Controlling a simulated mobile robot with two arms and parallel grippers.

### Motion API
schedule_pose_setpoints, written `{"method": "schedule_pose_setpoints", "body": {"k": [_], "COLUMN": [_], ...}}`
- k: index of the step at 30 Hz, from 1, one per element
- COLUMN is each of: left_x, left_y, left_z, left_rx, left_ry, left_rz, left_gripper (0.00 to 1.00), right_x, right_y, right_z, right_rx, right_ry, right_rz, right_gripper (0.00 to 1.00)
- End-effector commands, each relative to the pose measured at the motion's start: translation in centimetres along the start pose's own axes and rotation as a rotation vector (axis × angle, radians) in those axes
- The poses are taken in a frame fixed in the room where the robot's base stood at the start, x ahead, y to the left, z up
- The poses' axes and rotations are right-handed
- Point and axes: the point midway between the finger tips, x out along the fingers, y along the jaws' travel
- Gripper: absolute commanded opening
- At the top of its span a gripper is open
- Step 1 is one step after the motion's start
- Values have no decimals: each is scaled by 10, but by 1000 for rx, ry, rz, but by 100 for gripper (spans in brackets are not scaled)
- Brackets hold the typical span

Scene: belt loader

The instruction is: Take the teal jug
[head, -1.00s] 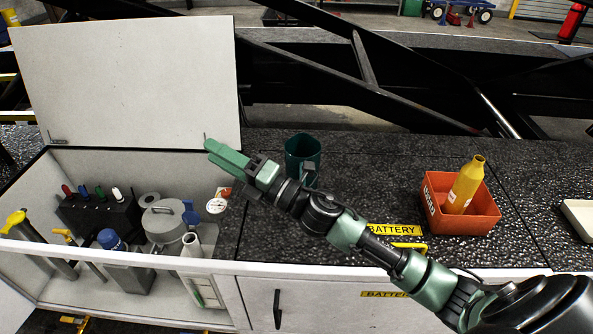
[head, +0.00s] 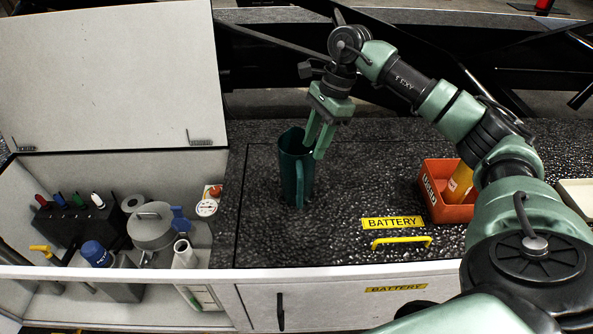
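The teal jug (head: 293,168) stands upright on the dark speckled counter, just right of the open box, with its handle towards me. My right gripper (head: 313,150) points down over the jug's right side. Its two green fingers are apart, with the jug's right rim at or between them. I cannot tell whether they touch it. My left gripper is not in view.
An open white box (head: 229,152) with a raised lid (head: 110,75) is at left, holding a grey canister (head: 152,228) and several tools. A red bin (head: 452,212) with a yellow bottle (head: 459,182) stands right. A yellow handle (head: 401,240) lies in front on the counter.

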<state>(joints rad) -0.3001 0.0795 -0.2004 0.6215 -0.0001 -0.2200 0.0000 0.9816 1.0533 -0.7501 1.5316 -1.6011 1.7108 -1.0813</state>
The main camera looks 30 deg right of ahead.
Motion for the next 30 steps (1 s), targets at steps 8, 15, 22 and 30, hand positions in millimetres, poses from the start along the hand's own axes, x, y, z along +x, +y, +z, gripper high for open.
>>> {"method": "schedule_pose_setpoints", "body": {"k": [8, 15, 22, 30], "left_x": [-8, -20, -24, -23], "left_y": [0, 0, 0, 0], "left_z": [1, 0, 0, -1], "left_rx": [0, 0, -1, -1], "left_ry": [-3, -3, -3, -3], "left_rz": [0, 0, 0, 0], "left_gripper": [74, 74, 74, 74], "right_x": [27, 62, 85, 86], "right_y": [0, 1, 0, 0], "right_z": [1, 2, 2, 2], "right_rx": [1, 1, 0, 0], "right_ry": [-2, -4, -4, -4], "right_rz": [1, 3, 0, -1], "right_gripper": [34, 34, 34, 18]}}
